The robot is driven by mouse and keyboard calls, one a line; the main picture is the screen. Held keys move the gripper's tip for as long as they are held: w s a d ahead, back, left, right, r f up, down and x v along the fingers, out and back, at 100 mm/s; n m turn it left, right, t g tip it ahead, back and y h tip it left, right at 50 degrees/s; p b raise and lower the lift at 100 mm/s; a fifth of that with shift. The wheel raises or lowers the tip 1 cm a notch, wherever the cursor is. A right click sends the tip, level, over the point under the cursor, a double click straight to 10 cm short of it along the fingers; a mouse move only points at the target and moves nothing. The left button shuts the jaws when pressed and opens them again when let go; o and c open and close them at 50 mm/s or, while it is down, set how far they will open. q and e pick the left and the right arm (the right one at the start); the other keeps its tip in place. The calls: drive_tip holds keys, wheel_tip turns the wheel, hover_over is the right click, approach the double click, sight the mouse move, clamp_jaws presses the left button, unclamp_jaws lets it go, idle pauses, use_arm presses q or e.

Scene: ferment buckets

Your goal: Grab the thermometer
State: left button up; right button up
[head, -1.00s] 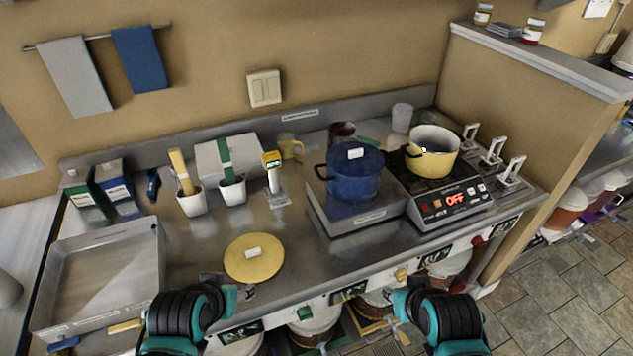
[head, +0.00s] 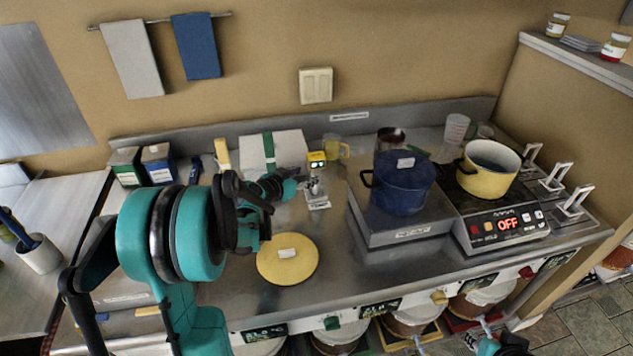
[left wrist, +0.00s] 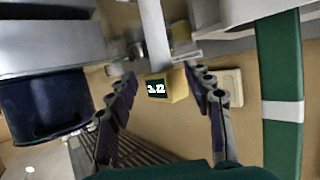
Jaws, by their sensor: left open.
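The thermometer (head: 317,161) has a yellow head with a lit display and stands upright in a metal holder on the counter. In the left wrist view the yellow head (left wrist: 168,87) shows between the two fingers, with gaps on both sides. My left gripper (head: 311,184) is open and reaches from the left to just in front of the thermometer, covering part of its stem. The left gripper's fingers (left wrist: 165,95) also show spread in its wrist view. Only a small part of my right arm shows at the bottom right edge, and its jaws are unclear.
A yellow round lid (head: 287,265) lies on the counter below the left gripper. A blue pot (head: 403,187) stands right of the thermometer, and a yellow pot (head: 489,172) sits on the cooktop. A white box (head: 285,147) with a green strap stands behind. Buckets are under the counter.

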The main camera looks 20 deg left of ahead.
sight(313, 173)
use_arm(q)
drive_tip(key=x, duration=0.3)
drive_tip(key=shift+a+f+b, duration=0.1)
drive_tip(key=shift+b, duration=0.3)
drive_tip(key=b+x, duration=0.1)
drive_tip(key=x, duration=0.3)
drive_tip(key=shift+f+b, duration=0.25)
drive_tip(key=shift+b, duration=0.15)
drive_tip(key=shift+w, duration=0.3)
drive_tip(key=shift+s+r, duration=0.1)
clamp_jaws()
